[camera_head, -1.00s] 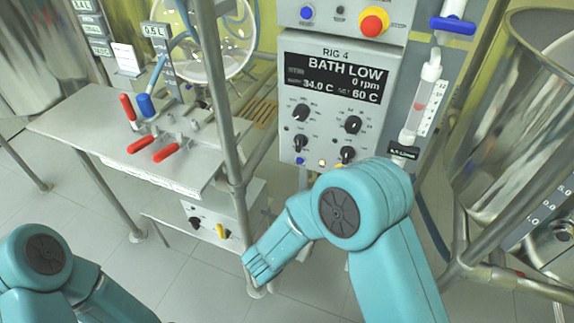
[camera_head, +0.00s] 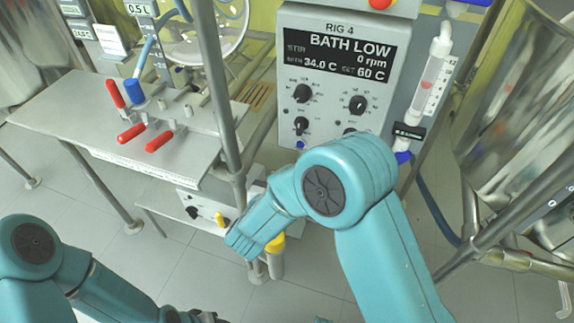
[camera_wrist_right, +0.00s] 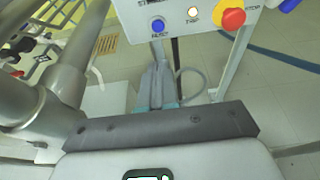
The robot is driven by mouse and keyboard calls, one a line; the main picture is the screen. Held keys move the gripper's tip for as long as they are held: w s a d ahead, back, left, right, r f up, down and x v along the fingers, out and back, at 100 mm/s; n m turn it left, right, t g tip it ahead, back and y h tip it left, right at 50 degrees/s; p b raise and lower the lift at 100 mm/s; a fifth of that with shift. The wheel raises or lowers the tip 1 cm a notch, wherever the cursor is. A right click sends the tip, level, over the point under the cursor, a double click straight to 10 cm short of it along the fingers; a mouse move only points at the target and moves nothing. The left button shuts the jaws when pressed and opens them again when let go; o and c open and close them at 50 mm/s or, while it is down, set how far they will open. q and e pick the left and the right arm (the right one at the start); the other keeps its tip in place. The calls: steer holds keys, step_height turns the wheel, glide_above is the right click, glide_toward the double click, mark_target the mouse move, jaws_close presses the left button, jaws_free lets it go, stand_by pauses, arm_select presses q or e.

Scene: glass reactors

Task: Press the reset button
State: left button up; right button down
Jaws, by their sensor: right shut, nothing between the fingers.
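The blue reset button (camera_wrist_right: 158,26) is on the lower left edge of the rig's control panel in the right wrist view, with a small label under it. In the head view a blue button (camera_head: 301,145) shows at the panel's bottom edge, just above my right arm. My right gripper (camera_wrist_right: 157,66) is shut and empty. Its fingertips appear just below the button in the wrist view; I cannot tell the gap in depth. In the head view my right arm hides its own fingers.
Right of the button are a lit lamp (camera_wrist_right: 193,13) and a red stop knob (camera_wrist_right: 232,19) on yellow. The panel display (camera_head: 338,58) reads BATH LOW. A metal post (camera_head: 216,90) and a bench with red-handled valves (camera_head: 131,133) stand left. A steel vessel (camera_head: 508,110) stands right.

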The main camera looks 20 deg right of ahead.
glide_toward(300, 146)
steer(key=x, duration=0.5)
steer(key=shift+w+f+b, duration=0.1)
steer(key=shift+f+b, duration=0.15)
steer(key=shift+b, duration=0.1)
steer(key=shift+w+d, duration=0.4)
steer(key=shift+w, duration=0.1)
